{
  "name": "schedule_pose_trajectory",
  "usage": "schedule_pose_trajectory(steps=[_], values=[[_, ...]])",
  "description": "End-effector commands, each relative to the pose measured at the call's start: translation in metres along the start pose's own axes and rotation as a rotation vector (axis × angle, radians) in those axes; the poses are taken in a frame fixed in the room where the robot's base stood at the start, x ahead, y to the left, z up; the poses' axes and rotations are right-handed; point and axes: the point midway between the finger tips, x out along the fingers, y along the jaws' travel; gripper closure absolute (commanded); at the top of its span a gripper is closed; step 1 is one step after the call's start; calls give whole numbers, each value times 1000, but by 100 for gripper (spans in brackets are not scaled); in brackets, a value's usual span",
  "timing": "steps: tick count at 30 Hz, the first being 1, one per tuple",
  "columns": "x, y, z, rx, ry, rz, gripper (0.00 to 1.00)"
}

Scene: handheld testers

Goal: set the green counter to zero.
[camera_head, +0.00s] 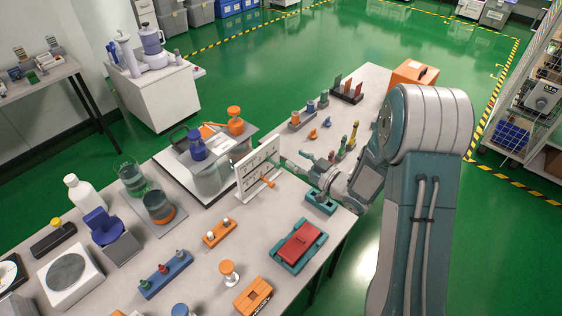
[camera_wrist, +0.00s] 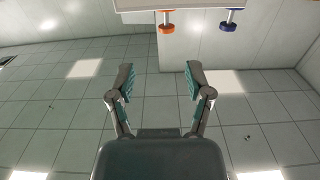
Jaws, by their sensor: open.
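I cannot clearly pick out a green counter in either view. A small upright green and yellow piece (camera_head: 353,134) stands among small coloured items behind my gripper; it is too small to identify. A low teal block (camera_head: 318,204) lies near the table's right edge, below my gripper. My gripper (camera_head: 302,163) is open above the table, just right of an upright white panel (camera_head: 247,178). In the wrist view my gripper (camera_wrist: 158,78) has its two fingers wide apart with nothing between them. An orange knob (camera_wrist: 167,27) and a blue knob (camera_wrist: 228,27) show beyond the fingers.
The long table (camera_head: 205,274) is crowded. A red and teal case (camera_head: 299,243) and an orange block (camera_head: 253,297) lie at the front right. Bottles and jars stand at left. An orange box (camera_head: 413,74) sits at the far end. Green floor beyond is open.

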Motion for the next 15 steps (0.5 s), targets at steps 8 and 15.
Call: schedule_pose_trajectory(steps=[8,15], values=[[-1,1,35,4,-2,1,34],[-1,2,73,3,-2,2,34]])
